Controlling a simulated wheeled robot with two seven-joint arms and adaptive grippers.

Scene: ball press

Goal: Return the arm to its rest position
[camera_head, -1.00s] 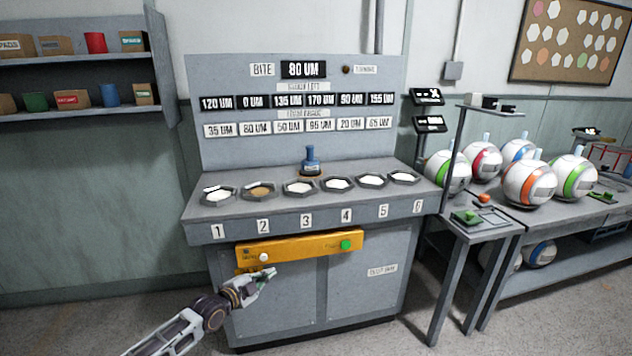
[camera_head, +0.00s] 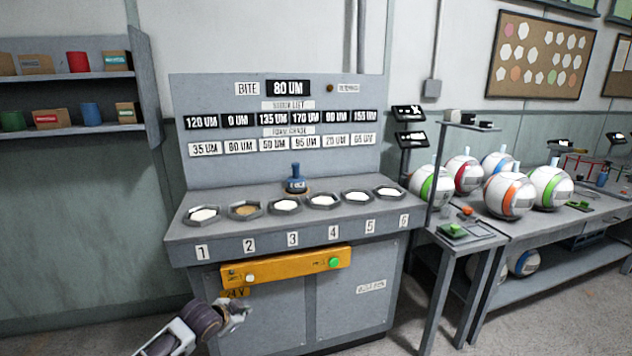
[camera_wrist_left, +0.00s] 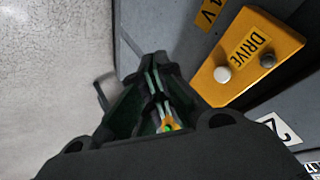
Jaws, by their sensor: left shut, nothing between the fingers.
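My left gripper (camera_head: 236,311) shows low in the head view, in front of the grey cabinet (camera_head: 345,300) and below the yellow panel (camera_head: 290,267). It is shut with nothing in it. The left wrist view shows its dark fingers (camera_wrist_left: 157,95) together, pointing toward the floor and cabinet edge. The yellow panel, marked DRIVE, lies to the right of the fingers in that view (camera_wrist_left: 255,60), apart from them. It bears a white button (camera_head: 250,278) and a green button (camera_head: 334,262). My right gripper is out of view.
The grey bench (camera_head: 215,248) holds several numbered dishes and a blue stamp-like tool (camera_head: 296,180). A side table (camera_head: 470,240) stands right, beside a workbench with several balls (camera_head: 509,195). Shelves (camera_head: 75,131) hang on the left wall. Floor at lower left (camera_head: 60,325) is clear.

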